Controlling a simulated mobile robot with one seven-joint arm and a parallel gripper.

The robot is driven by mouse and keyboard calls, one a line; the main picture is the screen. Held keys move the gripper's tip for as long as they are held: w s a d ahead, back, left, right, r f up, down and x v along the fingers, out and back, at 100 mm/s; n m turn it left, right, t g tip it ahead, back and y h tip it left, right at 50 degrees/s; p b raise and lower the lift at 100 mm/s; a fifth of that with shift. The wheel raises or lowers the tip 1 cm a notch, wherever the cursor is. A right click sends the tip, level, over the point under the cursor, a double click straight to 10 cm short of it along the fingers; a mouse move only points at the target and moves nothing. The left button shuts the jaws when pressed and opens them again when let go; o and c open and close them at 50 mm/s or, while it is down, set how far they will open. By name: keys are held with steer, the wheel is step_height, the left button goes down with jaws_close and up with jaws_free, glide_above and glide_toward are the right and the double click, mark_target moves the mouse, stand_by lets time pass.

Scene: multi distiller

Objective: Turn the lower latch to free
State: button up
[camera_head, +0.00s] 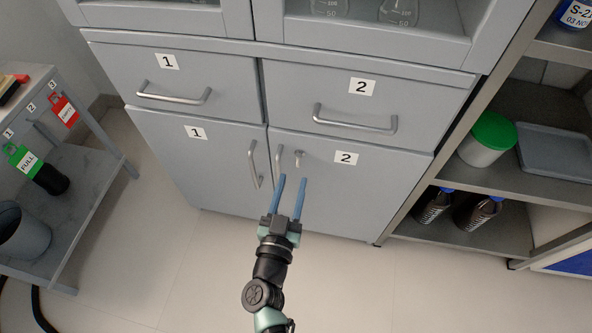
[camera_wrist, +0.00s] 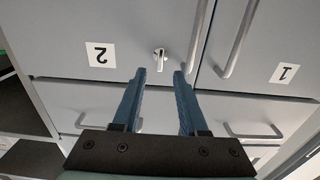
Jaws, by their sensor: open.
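A small metal latch (camera_head: 299,158) sits on the upper left part of grey lower door 2 (camera_head: 340,195), just right of that door's bar handle (camera_head: 278,160). In the upside-down wrist view the latch (camera_wrist: 160,58) shows as a short lever on a small mount, just beyond the fingertips. My gripper (camera_head: 292,178) has two blue fingers, open and empty, pointing at the door just below the latch in the head view. In the wrist view the latch appears between the fingertips (camera_wrist: 160,74), with a handle (camera_wrist: 196,40) close to one finger. Contact cannot be told.
Drawer 2 (camera_head: 365,103) with its handle is above the door; lower door 1 (camera_head: 200,155) is to the left. Shelves with bottles and a green-lidded jar (camera_head: 487,139) stand right. A cart (camera_head: 75,195) with red and green tags stands left. The floor between is clear.

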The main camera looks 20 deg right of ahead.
mark_target(298, 162)
steer(key=b+x, duration=0.1)
steer(key=x, duration=0.4)
jaws_close()
